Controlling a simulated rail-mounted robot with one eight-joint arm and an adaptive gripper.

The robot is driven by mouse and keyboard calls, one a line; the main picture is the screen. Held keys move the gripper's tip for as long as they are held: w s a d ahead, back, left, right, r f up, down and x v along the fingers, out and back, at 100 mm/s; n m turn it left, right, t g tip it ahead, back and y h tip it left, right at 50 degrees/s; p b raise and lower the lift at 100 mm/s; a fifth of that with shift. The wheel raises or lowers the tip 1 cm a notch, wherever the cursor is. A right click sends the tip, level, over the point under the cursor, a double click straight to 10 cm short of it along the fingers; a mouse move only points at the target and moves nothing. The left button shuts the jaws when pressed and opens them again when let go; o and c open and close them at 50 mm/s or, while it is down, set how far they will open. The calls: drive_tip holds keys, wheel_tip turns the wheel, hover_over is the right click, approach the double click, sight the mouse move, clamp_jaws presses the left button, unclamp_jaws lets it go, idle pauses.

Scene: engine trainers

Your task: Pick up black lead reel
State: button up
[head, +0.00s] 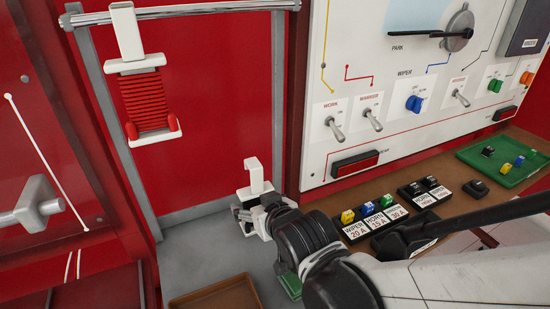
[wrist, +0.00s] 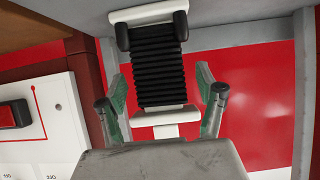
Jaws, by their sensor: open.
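The black lead reel (wrist: 158,75) shows in the wrist view as a black ribbed coil on a white frame, with two dark rounded ends at the top of the picture. My gripper (wrist: 165,103) is open, with one green-padded finger on each side of the reel and a visible gap on both sides. In the head view, my gripper (head: 250,214) is low at the grey surface. The reel's white hook (head: 256,176) rises above it, while the black coil is mostly hidden by my gripper.
A red lead reel (head: 147,100) hangs from the metal rail (head: 190,11) at upper left. A white switch panel (head: 400,80) stands to the right. Labelled fuse blocks (head: 378,222) and a green tray (head: 510,165) lie on the brown shelf. A brown tray (head: 215,298) is in front.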

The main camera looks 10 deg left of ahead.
drive_tip(key=shift+w+a+f, duration=0.2)
drive_tip(key=shift+w+f, duration=0.05)
drive_tip(key=shift+w, duration=0.05)
drive_tip(key=shift+c, duration=0.5)
drive_tip(key=c, duration=1.2)
drive_tip(key=shift+c, duration=0.2)
drive_tip(key=shift+r, duration=0.15)
